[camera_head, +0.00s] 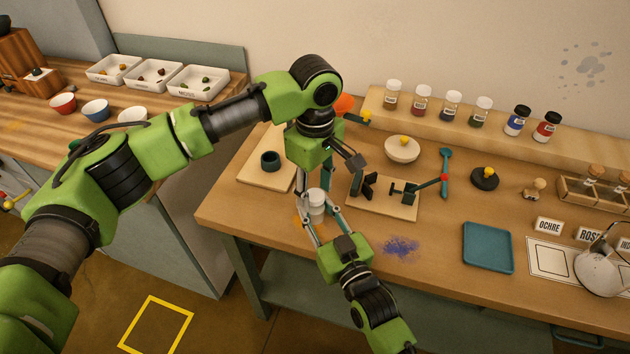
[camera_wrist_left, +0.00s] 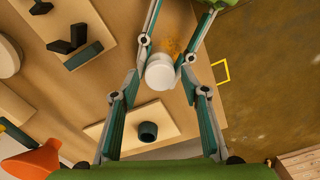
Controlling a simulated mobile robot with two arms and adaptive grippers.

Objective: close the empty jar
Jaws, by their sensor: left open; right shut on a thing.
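The jar (camera_head: 317,212) is pale and seems empty, above the front left of the wooden table. A white lid (camera_wrist_left: 159,75) shows at its top; I cannot tell whether it is fully seated. My right gripper (camera_head: 317,218) comes from below in the head view and is shut on the jar, its fingers on both sides. My left gripper (camera_head: 318,190) is above, pointing down and open, its fingers either side of the lid with gaps in the left wrist view (camera_wrist_left: 161,80). The fingers partly hide the jar in the head view.
A board with a dark teal cup (camera_head: 270,160) lies left of the grippers. A board with a black and teal stand (camera_head: 402,196) lies right. Blue powder (camera_head: 401,247) and a teal tray (camera_head: 488,248) are farther right. Several pigment jars stand on the rear shelf (camera_head: 500,120).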

